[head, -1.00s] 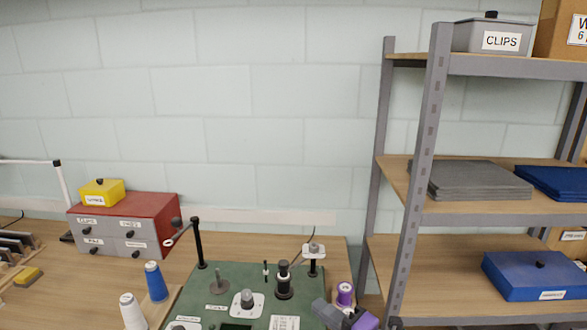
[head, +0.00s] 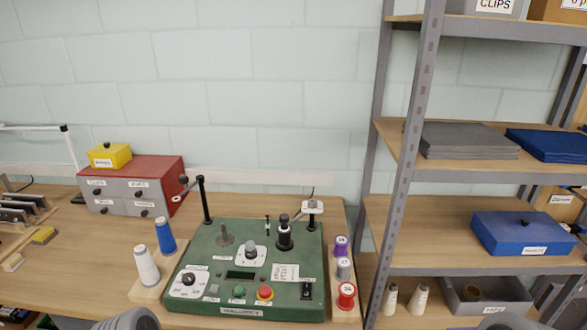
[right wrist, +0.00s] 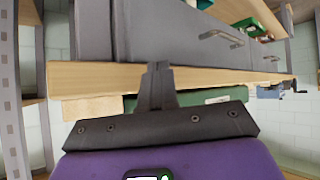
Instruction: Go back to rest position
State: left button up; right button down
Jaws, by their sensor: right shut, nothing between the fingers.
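In the right wrist view, which looks upside down, my right gripper (right wrist: 157,68) has its dark fingers together with nothing between them. A purple body (right wrist: 200,160) fills the bottom of that view. The fingers overlap the wooden table edge (right wrist: 250,78) and grey drawers (right wrist: 190,35) in the picture. I cannot tell the exact gap. My right gripper is out of the head view. My left gripper does not show. A grey rounded part of mine (head: 130,318) shows at the bottom edge of the head view.
A green machine (head: 208,248) with knobs and posts stands on the table (head: 80,245). White (head: 147,265) and blue (head: 164,235) spools stand left of it; purple (head: 341,246), grey (head: 343,268) and red (head: 346,295) spools stand right. A metal shelf (head: 408,150) rises at the right.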

jog(key=s+f+m+g+h+b, duration=0.1)
jog(key=s+f+m+g+b, duration=0.3)
jog(key=s+f, duration=1.4)
notch_tip(320, 180, down, 3)
jog(key=m+g, duration=0.3)
jog(key=m, duration=0.3)
jog(key=shift+s+m+g+h, duration=0.25)
jog(key=shift+m+g+h, duration=0.05)
jog(key=shift+m+h, duration=0.1)
jog(key=shift+f, duration=0.1)
dwell(0.6)
